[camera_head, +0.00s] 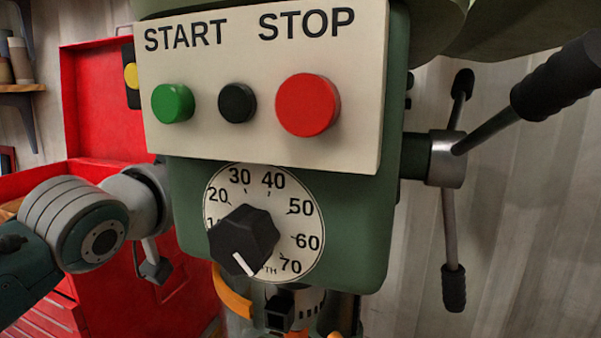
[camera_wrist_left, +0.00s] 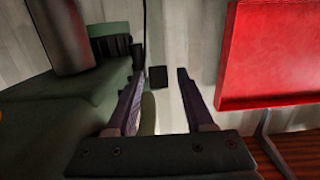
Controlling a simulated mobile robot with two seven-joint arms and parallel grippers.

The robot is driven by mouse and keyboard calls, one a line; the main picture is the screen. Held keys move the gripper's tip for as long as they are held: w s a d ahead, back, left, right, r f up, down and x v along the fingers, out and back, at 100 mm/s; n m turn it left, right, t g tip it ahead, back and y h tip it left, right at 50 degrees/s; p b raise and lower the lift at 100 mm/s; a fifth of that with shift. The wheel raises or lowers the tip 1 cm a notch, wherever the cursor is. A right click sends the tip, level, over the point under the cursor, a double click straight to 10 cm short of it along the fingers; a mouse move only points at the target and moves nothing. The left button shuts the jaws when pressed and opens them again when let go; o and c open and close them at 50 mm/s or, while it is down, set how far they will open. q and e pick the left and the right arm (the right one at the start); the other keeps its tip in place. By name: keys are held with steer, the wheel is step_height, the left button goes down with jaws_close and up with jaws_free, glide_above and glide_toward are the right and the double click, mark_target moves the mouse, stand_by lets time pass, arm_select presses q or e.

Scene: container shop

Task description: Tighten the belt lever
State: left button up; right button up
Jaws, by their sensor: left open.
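The green drill press head (camera_head: 385,215) fills the middle of the head view. My left arm comes in from the left, and its gripper is hidden behind the machine's left side there. In the left wrist view my left gripper (camera_wrist_left: 160,76) is open, with two dark fingers pointing away from the camera. A small black block (camera_wrist_left: 157,77) shows between and beyond the fingertips, apparently untouched. I cannot tell if it is the belt lever's end. The green machine body (camera_wrist_left: 60,115) lies left of the fingers. No belt lever is clearly identifiable in the head view. My right gripper is not in view.
The front panel holds a green START button (camera_head: 172,103), a black button (camera_head: 237,103), a red STOP button (camera_head: 307,104) and a dial knob (camera_head: 243,240). Feed handles (camera_head: 453,285) stick out right. A red tool chest (camera_head: 105,100) stands behind my left arm.

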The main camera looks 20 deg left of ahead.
arm_select(q)
steer(key=s+b, duration=0.2)
steer(key=s, duration=0.7)
steer(key=shift+s+a+r+b, duration=0.15)
steer(key=shift+s+r+b, duration=0.2)
steer(key=shift+s+r, duration=0.1)
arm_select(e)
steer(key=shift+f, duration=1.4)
